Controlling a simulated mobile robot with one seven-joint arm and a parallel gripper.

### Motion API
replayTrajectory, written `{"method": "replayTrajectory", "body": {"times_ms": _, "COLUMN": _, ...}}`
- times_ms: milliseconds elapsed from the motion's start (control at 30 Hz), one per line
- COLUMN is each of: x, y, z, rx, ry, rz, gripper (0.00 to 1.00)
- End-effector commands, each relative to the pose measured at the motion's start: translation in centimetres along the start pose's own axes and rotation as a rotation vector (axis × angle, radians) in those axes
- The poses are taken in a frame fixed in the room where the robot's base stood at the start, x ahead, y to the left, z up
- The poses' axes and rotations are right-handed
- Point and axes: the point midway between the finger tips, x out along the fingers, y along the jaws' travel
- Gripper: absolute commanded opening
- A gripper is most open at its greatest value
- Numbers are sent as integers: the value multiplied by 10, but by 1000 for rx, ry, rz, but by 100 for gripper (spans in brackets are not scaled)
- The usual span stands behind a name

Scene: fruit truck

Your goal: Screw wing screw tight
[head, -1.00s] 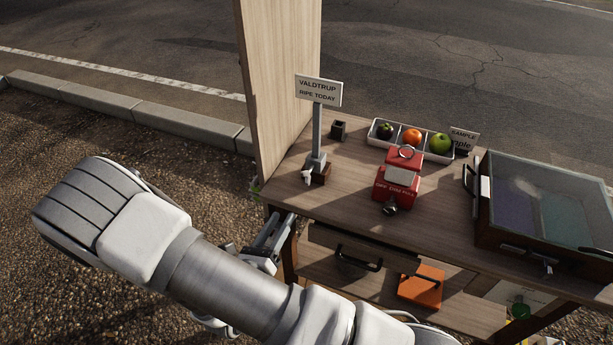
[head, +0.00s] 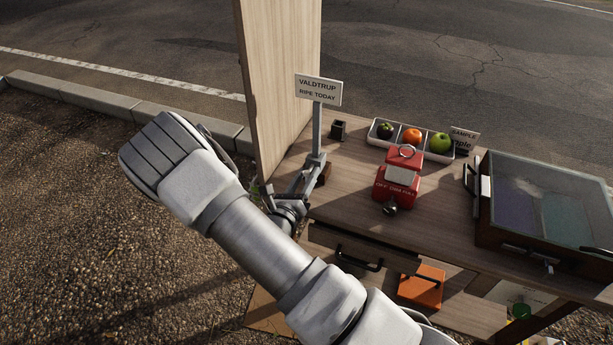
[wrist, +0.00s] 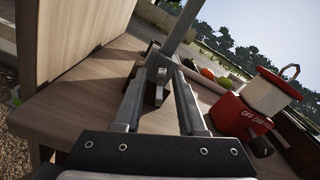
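The wing screw (wrist: 155,92) is a small grey piece low on the sign post (head: 316,135), which stands on a dark wooden foot (head: 324,174) on the counter. In the head view my gripper hides the screw. My gripper (wrist: 157,76) has its two fingers apart, pointing at the post; it also shows in the head view (head: 303,172) at the post's base. In the wrist view the screw appears between the fingers near their tips, with gaps at its sides. I cannot tell whether either finger touches it.
A tall wooden panel (head: 283,80) stands left of the post. A red box (head: 397,186) stands to the right. Behind are a small dark holder (head: 338,130) and a fruit tray (head: 437,157). A glass-topped case (head: 550,205) fills the right side.

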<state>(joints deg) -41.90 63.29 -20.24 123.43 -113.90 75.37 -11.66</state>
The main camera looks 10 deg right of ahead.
Motion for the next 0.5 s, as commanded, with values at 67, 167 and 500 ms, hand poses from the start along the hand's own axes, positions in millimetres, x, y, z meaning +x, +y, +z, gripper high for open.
{"method": "replayTrajectory", "body": {"times_ms": 67, "x": 0, "y": 0, "z": 0, "rx": 0, "ry": 0, "rz": 0, "gripper": 40}}
{"method": "replayTrajectory", "body": {"times_ms": 167, "x": 0, "y": 0, "z": 0, "rx": 0, "ry": 0, "rz": 0, "gripper": 40}}
{"method": "replayTrajectory", "body": {"times_ms": 500, "x": 0, "y": 0, "z": 0, "rx": 0, "ry": 0, "rz": 0, "gripper": 0}}
